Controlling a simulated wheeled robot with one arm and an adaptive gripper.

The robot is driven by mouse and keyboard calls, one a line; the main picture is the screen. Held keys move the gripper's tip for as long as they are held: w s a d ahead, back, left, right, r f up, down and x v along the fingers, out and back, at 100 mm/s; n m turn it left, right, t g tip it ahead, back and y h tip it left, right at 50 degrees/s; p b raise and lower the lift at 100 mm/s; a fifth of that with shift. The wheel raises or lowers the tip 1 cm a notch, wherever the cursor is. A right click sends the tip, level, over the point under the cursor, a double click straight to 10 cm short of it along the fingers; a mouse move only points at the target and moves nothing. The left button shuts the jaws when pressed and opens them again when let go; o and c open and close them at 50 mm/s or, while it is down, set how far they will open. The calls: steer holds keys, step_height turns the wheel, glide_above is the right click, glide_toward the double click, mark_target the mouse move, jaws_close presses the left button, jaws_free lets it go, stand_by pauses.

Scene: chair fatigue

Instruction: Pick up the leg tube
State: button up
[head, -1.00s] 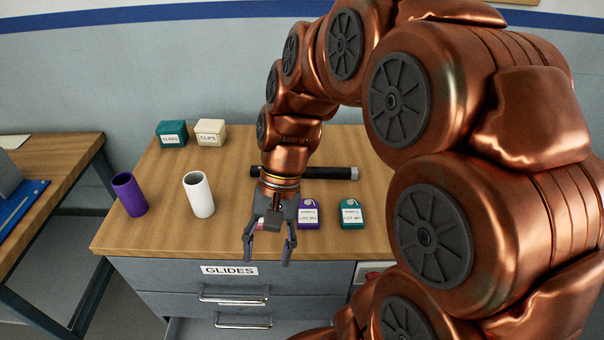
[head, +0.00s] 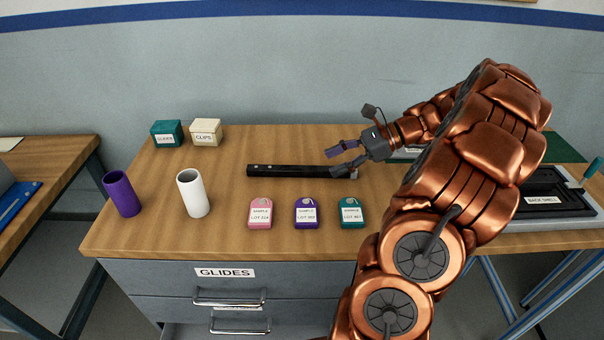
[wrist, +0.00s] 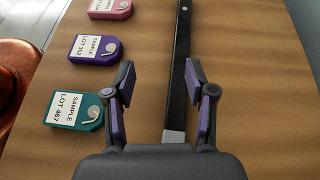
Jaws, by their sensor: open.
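The leg tube (head: 290,171) is a long black tube with a light grey end, lying flat across the wooden tabletop behind the sample tags. My gripper (head: 341,157) is open near its right, grey end in the head view. In the wrist view the tube (wrist: 181,70) runs lengthwise between the two spread fingers of my gripper (wrist: 161,104), with its grey end nearest the palm. The fingers look apart from the tube, and it lies closer to the right finger there. Whether the fingertips are above the tube or beside it is hard to tell.
Pink (head: 260,213), purple (head: 306,212) and teal (head: 351,212) sample tags lie in front of the tube. Purple (head: 122,193) and white (head: 193,193) cylinders stand at left, with teal (head: 167,133) and cream (head: 206,132) boxes behind. A black fixture (head: 548,194) is at right.

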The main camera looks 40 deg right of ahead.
mark_target(324, 168)
steer(key=d, duration=0.1)
steer(key=d+m+t, duration=0.1)
steer(key=d, duration=0.1)
steer(key=s+d+f+m, duration=0.1)
steer(key=shift+s+d+t, duration=0.1)
steer(key=shift+d+t, duration=0.2)
steer(key=shift+d, duration=0.05)
steer(key=shift+f, duration=0.1)
steer(key=shift+f+p+x, duration=0.2)
steer(key=shift+p+x, duration=0.35)
steer(key=shift+x, duration=3.25)
steer(key=shift+d, duration=0.25)
steer(key=shift+c, duration=0.2)
jaws_close()
